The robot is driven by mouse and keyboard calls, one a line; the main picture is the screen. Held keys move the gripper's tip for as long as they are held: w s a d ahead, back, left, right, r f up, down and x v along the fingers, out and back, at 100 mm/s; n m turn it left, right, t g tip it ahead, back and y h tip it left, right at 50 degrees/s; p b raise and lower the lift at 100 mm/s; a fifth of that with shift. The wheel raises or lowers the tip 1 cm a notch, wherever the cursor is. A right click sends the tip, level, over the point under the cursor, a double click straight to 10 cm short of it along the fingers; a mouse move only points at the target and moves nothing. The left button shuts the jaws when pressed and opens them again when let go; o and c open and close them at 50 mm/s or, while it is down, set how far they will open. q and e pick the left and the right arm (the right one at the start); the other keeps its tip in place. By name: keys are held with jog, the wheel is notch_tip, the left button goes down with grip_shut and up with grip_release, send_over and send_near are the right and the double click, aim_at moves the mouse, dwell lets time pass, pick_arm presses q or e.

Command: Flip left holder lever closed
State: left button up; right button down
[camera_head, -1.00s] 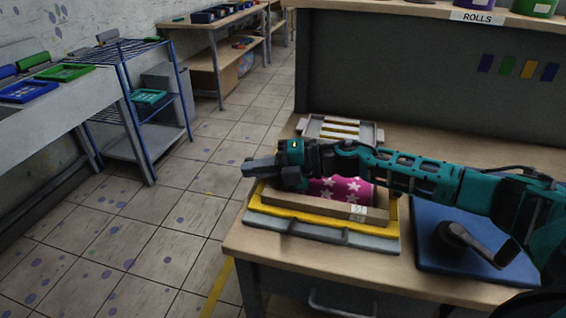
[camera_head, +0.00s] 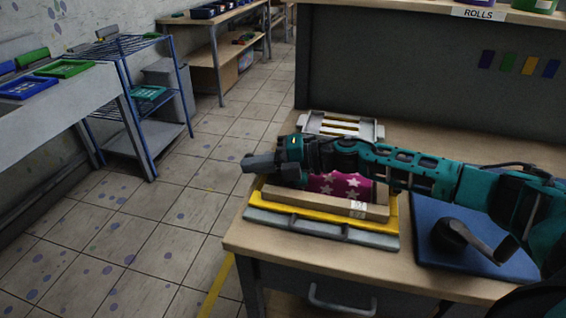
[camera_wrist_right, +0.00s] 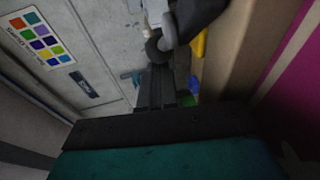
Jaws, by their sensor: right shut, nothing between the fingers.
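The holder is a yellow frame (camera_head: 390,220) with grey bars and a wooden bar (camera_head: 320,203), on the left end of the table. A magenta roll with white stars (camera_head: 342,184) lies in it, partly hidden by my right arm. My right gripper (camera_head: 258,163) reaches across the roll to the holder's left side, shut and empty. In the right wrist view, its shut fingers (camera_wrist_right: 158,88) point at a dark lever-like part with a round end (camera_wrist_right: 167,38), beside a yellow strip and wood. I cannot tell whether they touch, or the lever's position. My left gripper is out of view.
A blue plate (camera_head: 430,262) with a dark crank handle (camera_head: 462,238) lies right of the holder. A pale rack with slots (camera_head: 343,127) stands behind it. The floor left of the table is open, with a blue wire shelf (camera_head: 140,95) beyond.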

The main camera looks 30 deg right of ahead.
dwell(0.5)
jog(key=shift+d, duration=0.1)
jog(key=shift+s+d, duration=0.2)
jog(key=shift+d, duration=0.05)
jog(key=b+v, duration=0.1)
jog(key=v, duration=0.9)
jog(key=shift+s+d, duration=0.25)
jog(key=shift+v, duration=0.75)
jog(key=shift+r, duration=0.1)
